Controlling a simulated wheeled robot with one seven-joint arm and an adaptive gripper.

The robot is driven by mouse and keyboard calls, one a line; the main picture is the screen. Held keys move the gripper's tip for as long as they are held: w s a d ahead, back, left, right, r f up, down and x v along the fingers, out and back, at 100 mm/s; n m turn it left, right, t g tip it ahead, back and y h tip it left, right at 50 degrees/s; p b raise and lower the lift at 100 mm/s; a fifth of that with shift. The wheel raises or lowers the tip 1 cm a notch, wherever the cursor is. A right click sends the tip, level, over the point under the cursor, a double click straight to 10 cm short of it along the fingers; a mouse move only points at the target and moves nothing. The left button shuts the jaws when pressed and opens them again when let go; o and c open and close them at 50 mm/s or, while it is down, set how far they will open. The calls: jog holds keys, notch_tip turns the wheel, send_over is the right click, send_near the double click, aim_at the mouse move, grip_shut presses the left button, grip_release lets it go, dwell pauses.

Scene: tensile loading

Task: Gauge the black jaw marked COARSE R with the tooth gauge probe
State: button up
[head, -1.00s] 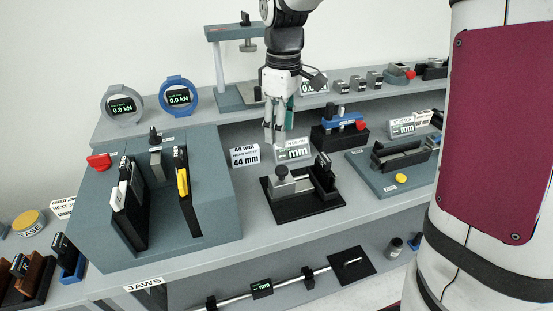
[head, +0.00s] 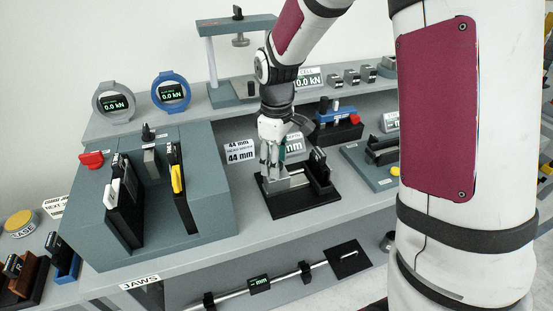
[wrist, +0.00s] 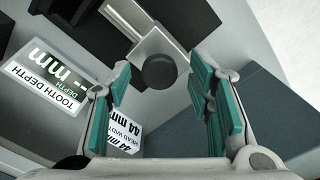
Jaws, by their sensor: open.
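The tooth gauge stands on a black base (head: 305,206) in the middle of the bench. Its silver probe slide (wrist: 146,38) carries a round black knob (wrist: 159,71). A black block (head: 318,170) with a small pale label stands at the right end of the gauge; its marking is too small to read, so I cannot confirm it is COARSE R. My gripper (head: 270,161) points down over the probe end and hides the knob in the head view. In the wrist view my gripper (wrist: 160,84) is open, its teal pads either side of the knob, with no visible contact.
The tooth depth display (wrist: 48,80) shows dashes, beside a 44 mm head width card (wrist: 124,131). A grey block (head: 208,198) with black jaws stands left. A blue-topped fixture (head: 336,116) stands behind right. Bare bench lies in front of the gauge.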

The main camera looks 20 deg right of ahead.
grip_shut()
jog(key=shift+d+p, duration=0.45)
jog(key=shift+d, duration=1.45)
grip_release()
jog(key=shift+r, duration=0.1)
notch_tip(320, 180, up, 12)
